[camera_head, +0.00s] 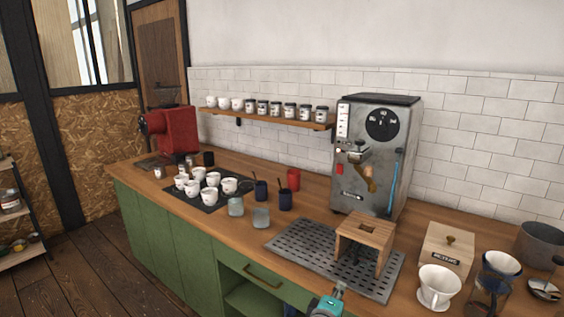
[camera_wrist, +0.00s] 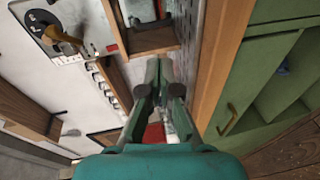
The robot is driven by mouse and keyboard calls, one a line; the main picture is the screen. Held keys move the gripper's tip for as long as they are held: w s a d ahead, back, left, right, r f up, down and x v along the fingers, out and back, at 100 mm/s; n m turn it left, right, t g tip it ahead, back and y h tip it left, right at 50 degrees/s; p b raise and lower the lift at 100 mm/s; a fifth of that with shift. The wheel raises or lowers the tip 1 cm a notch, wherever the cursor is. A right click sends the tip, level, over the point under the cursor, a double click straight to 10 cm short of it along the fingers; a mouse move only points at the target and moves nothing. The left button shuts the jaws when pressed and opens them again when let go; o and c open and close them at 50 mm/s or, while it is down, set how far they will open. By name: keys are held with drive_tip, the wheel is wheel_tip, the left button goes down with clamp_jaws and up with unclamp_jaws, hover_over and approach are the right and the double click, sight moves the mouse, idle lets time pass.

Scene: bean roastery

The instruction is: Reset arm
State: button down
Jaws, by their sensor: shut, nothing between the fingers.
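My gripper (camera_head: 338,287) shows at the bottom of the head view, in front of the counter's front edge and just short of the dark perforated tray. In the wrist view my gripper (camera_wrist: 159,92) has its dark fingers close together, with nothing between them. My teal wrist body fills the bottom of that view. The wooden counter (camera_head: 215,224) runs along the tiled wall, and the wooden stand (camera_head: 372,233) on the perforated tray (camera_head: 300,250) is the closest object beyond the gripper.
The espresso machine (camera_head: 402,150) stands behind the tray. White cups (camera_head: 213,179) sit on a dark mat to the left, near a red grinder (camera_head: 178,132). A white dripper (camera_head: 437,284) and wooden box (camera_head: 447,250) stand at right. An open compartment (camera_head: 253,300) is in the green cabinet.

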drive_tip(key=s+d+f+m+y, duration=0.15)
drive_tip(key=s+f+y, duration=0.35)
drive_tip(key=s+f, duration=1.35)
drive_tip(key=s+d+m+y, duration=0.1)
drive_tip(key=s+m+y, duration=0.15)
drive_tip(key=s, duration=1.55)
drive_tip(key=s+r+m, duration=0.3)
drive_tip(key=s+r, duration=0.2)
drive_tip(key=s, duration=0.4)
drive_tip(key=s+d+r+m, duration=0.1)
drive_tip(key=s+r+m, duration=0.3)
drive_tip(key=s, duration=0.5)
drive_tip(key=shift+d+r+t, duration=0.15)
drive_tip(key=shift+r+t, duration=0.15)
drive_tip(key=shift+r, duration=0.55)
drive_tip(key=shift+w, duration=0.1)
